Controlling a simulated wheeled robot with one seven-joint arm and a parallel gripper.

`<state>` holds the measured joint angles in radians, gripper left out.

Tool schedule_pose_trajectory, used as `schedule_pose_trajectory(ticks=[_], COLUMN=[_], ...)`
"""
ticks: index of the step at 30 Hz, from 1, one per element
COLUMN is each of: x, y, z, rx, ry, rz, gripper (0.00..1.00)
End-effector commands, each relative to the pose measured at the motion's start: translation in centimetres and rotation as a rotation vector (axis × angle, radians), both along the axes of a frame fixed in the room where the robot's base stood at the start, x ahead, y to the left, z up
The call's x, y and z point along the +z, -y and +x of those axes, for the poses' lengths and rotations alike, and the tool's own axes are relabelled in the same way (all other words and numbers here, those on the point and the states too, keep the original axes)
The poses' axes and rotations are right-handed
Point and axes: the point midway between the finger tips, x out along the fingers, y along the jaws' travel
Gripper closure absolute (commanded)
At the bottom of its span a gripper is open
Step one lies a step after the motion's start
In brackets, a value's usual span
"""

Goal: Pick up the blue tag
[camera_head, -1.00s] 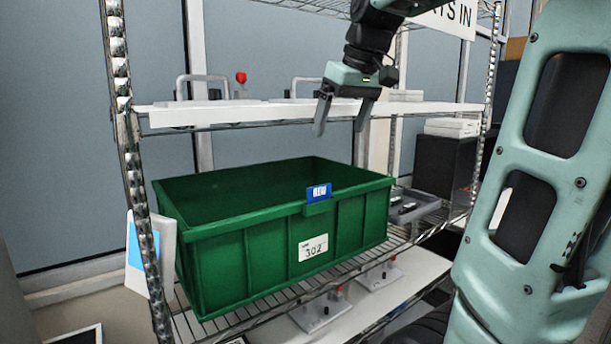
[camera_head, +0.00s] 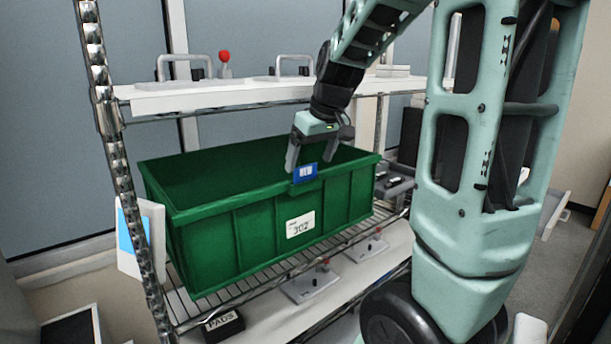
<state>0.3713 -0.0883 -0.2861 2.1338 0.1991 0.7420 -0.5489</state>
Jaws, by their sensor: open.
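The blue tag (camera_head: 305,173) with white lettering is on the front rim of the green bin (camera_head: 232,222). My gripper (camera_head: 311,165) points down at the bin's front rim, with its two fingers apart, one to each side of the tag in the picture. The fingers look just above or behind the tag; I cannot tell whether they touch it. The right finger is partly hard to make out against the bin.
The bin stands on a wire shelf (camera_head: 185,308) with a white label reading 302 on its front. A white shelf (camera_head: 230,95) with handled fixtures lies above and behind. A chrome post (camera_head: 118,150) stands at left. A grey tray (camera_head: 392,187) sits right of the bin.

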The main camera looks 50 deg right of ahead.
Motion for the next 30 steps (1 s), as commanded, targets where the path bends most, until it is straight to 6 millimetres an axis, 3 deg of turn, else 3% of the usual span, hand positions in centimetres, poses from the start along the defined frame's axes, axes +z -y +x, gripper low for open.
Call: schedule_pose_trajectory(ticks=[6, 15, 21, 30], x=[-2.7, -3.2, -3.2, -3.1], y=[0.3, 0.3, 0.3, 0.3], z=[1.1, 1.3, 1.3, 1.3], rx=[-0.001, -0.001, -0.001, -0.001], ry=[-0.003, 0.000, 0.000, 0.000], rz=[0.001, 0.000, 0.000, 0.000], gripper=[0.11, 0.11, 0.58, 0.58])
